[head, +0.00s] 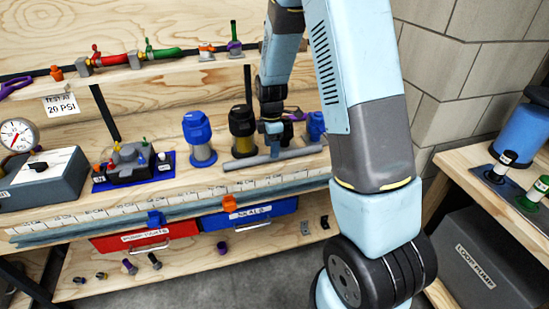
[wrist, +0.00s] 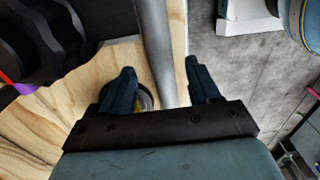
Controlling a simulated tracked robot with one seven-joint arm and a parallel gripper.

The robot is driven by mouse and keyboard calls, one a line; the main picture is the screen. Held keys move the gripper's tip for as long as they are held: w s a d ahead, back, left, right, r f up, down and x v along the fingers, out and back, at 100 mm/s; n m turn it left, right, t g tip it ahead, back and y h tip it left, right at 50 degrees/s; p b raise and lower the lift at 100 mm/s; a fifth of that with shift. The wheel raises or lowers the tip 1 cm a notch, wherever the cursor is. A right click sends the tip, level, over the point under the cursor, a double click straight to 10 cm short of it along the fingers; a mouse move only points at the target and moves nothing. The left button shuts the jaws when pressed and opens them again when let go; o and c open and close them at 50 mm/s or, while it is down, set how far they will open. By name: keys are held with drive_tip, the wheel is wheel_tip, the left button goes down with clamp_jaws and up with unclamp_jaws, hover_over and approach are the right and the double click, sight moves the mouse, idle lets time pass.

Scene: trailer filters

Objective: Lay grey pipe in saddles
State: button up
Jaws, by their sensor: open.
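The grey pipe (head: 298,154) lies lengthwise along the front part of the workbench, in front of the blue and yellow filters. My gripper (head: 273,143) is above the middle of the pipe, pointing down. In the wrist view, the pipe (wrist: 155,45) runs between the two dark, spread fingers of the gripper (wrist: 160,84); a gap shows on both sides. The gripper is open and does not hold the pipe. I cannot clearly make out the saddles; the pipe's underside is hidden.
A blue filter (head: 199,138) and a yellow filter (head: 242,131) stand behind the pipe. A labelled rail (head: 130,222) runs along the bench front, with red (head: 133,239) and blue (head: 250,215) drawers below. A grey block wall (head: 455,75) is at the right.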

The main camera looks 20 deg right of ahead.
drive_tip(key=shift+d+f, duration=0.1)
drive_tip(key=shift+f, duration=1.85)
clamp_jaws()
drive_tip(key=shift+r, duration=0.1)
